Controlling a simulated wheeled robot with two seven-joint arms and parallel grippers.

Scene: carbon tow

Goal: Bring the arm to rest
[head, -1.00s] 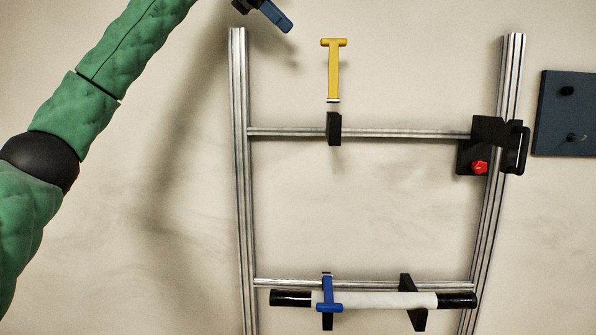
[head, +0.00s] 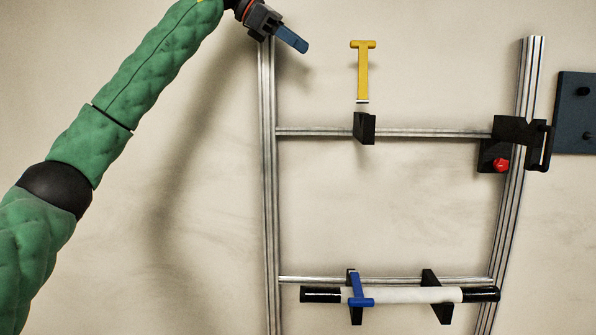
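My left arm (head: 150,80), in green quilted covering, comes in from the left and reaches up to the top edge. My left gripper (head: 291,39) is at the top, just left of the yellow T-shaped handle and apart from it. Its blue-grey fingers appear as one piece from this side, so I cannot tell whether they are open or shut. Nothing is visible hanging from it. My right gripper is not in view.
An aluminium frame (head: 268,190) stands by the wall. A dark panel (head: 575,115) is at right.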

